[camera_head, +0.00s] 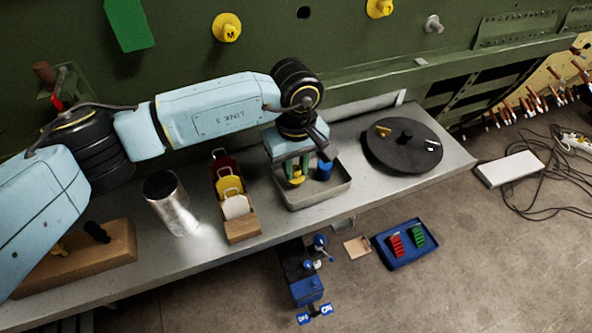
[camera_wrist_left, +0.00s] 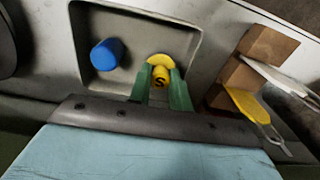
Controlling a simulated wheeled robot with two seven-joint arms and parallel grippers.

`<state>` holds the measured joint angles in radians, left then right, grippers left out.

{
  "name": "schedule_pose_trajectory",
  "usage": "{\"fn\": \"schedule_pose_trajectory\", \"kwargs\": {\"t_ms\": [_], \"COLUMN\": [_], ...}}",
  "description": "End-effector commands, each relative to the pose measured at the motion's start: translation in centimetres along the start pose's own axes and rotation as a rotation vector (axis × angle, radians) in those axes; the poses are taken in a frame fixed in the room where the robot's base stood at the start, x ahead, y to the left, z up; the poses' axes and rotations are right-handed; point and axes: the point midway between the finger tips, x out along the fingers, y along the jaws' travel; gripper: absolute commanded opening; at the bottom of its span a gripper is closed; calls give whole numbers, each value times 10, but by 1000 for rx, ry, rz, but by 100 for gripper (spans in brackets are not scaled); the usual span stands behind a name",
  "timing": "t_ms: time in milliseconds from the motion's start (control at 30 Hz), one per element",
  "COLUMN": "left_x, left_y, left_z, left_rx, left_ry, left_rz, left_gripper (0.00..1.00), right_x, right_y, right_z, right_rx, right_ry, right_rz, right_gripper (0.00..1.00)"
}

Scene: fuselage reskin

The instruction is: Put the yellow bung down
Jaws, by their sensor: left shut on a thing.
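My left gripper (camera_head: 292,165) points down over a grey metal tray (camera_head: 318,200) on the bench. Its green fingers are shut on a yellow bung (camera_head: 297,176), marked with a dark letter. In the left wrist view the bung (camera_wrist_left: 160,74) sits between the fingertips, inside the tray's outline near its edge. I cannot tell whether it touches the tray floor. A blue bung (camera_head: 324,170) stands in the same tray, apart from the yellow one; it also shows in the left wrist view (camera_wrist_left: 106,54). My right gripper is not in view.
A wooden rack with coloured tags (camera_head: 242,229) stands left of the tray, close to the gripper. A metal cylinder (camera_head: 173,208) stands farther left. A black turntable (camera_head: 404,146) is at right. More yellow bungs (camera_head: 227,28) sit on the green wall. The tray's middle is bare.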

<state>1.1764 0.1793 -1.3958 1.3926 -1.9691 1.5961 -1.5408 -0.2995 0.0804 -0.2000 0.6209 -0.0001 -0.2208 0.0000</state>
Motion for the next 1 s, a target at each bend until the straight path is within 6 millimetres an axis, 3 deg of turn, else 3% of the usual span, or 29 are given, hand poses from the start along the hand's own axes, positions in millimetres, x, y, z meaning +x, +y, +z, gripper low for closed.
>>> {"fn": "schedule_pose_trajectory", "kwargs": {"t_ms": [33,233,267,433,767,1000], "left_x": [7,7,7,7,1,-43], "left_y": [0,0,0,0,0,0], "left_z": [0,0,0,0,-1,-1], "left_rx": [0,0,0,0,-1,-1], "left_ry": [1,1,1,1,2,4], "left_rz": [0,0,0,-1,1,2], "left_gripper": [0,0,22,42,42,42], "right_x": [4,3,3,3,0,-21], "right_y": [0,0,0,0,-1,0], "right_z": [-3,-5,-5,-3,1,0], "right_rx": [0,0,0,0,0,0], "right_ry": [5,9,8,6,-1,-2], "right_rz": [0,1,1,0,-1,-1], "right_gripper": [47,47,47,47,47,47]}}
